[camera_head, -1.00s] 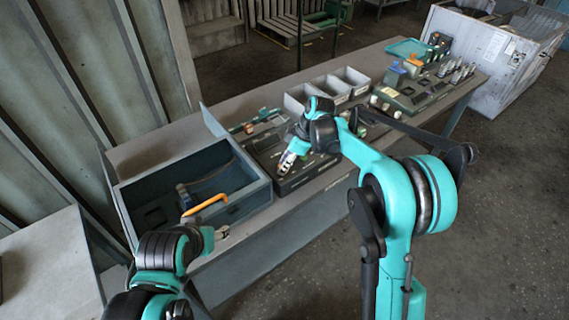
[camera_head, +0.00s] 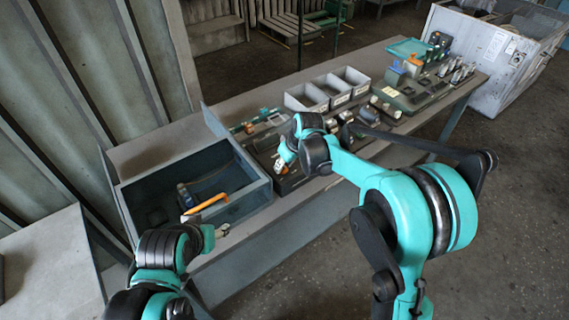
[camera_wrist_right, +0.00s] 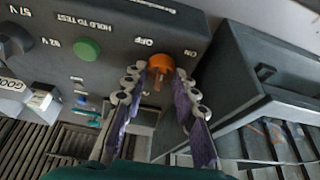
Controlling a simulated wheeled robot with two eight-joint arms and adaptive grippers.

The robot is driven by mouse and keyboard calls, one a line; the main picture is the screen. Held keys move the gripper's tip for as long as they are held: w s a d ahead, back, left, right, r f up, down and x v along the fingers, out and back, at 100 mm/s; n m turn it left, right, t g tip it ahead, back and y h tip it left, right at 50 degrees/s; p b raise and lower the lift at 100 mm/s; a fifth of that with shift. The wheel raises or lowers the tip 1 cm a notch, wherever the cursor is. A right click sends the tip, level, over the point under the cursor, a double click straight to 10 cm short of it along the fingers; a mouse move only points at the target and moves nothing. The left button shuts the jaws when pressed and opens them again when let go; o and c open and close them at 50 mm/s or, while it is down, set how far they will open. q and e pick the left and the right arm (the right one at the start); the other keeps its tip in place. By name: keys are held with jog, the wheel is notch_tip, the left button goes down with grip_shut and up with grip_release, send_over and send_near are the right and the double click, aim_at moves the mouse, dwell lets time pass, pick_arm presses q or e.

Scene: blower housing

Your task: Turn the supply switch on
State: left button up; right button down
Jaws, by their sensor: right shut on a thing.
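The orange supply switch (camera_wrist_right: 160,64) is on a dark panel in the right wrist view, with OFF printed to its upper left and ON to its upper right. My right gripper (camera_wrist_right: 160,84) has its two fingers on either side of the orange knob and is shut on it. In the head view my right gripper (camera_head: 279,167) is at the dark test unit on the bench; the switch is hidden there. My left gripper (camera_head: 216,234) is at the front of the blue-grey box, and its jaws do not show clearly.
The panel has a green button (camera_wrist_right: 87,49) marked HOLD TO TEST. The open blue-grey box (camera_head: 245,205) holds a small device, and an orange bar (camera_head: 205,203) is near its front. Grey bins (camera_head: 307,97) and a tray of parts (camera_head: 410,95) lie farther right along the bench.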

jog(key=m, duration=0.2)
jog(key=m+h, duration=0.1)
jog(key=m, duration=0.1)
jog(key=shift+s+a+m+t+h, duration=0.1)
jog(key=shift+a+m+t+h, duration=0.05)
jog(key=shift+m+t+h, duration=0.2)
jog(key=shift+a+m+h, duration=0.1)
jog(key=shift+m+h, duration=0.75)
jog(key=shift+m, duration=1.6)
jog(key=c, duration=1.2)
grip_release()
jog(key=v, duration=1.2)
jog(key=shift+a, duration=0.1)
